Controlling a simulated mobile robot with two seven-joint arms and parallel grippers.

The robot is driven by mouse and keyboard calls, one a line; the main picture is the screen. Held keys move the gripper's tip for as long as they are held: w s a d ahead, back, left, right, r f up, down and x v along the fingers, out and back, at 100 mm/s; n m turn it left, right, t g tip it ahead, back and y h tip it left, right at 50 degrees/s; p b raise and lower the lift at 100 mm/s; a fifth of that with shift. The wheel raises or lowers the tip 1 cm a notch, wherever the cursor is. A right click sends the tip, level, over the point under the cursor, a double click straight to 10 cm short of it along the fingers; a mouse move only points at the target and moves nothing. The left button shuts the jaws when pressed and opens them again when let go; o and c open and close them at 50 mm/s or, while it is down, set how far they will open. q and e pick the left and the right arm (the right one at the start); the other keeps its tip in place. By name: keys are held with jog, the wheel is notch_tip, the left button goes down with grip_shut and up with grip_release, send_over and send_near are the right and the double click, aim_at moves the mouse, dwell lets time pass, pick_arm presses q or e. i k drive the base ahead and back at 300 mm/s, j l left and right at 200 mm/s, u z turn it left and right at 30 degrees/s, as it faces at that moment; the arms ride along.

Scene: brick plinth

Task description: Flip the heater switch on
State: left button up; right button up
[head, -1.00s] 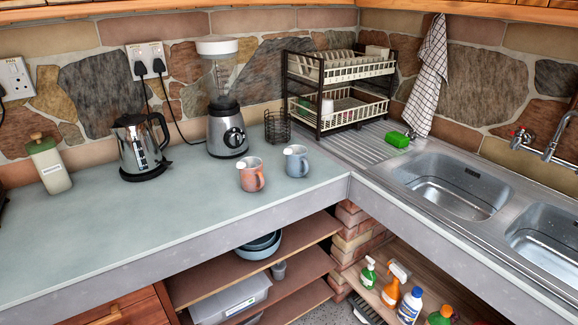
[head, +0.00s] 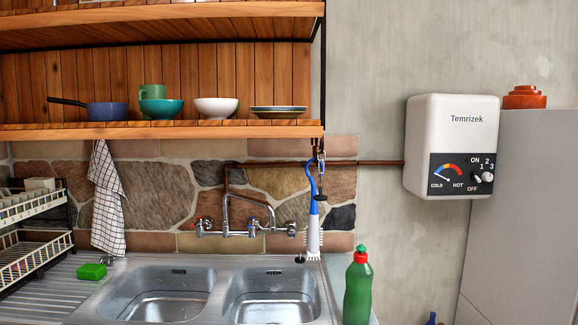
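The white water heater (head: 432,122) labelled "Temrizek" hangs on the grey wall at the right of the head view. Neither of my grippers is in view.
A double sink (head: 168,294) with a wall tap (head: 243,224) is at the lower left. A green bottle (head: 358,290) stands on the counter below and left of the heater. A tall grey cabinet (head: 530,200) stands at the right edge, with an orange pot (head: 524,97) on top.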

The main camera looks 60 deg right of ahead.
aim_at(474, 175)
jog(key=z, duration=2.95)
jog(key=i+u, duration=0.4)
jog(key=i, duration=0.3)
jog(key=i+u, duration=0.35)
jog(key=i, duration=0.3)
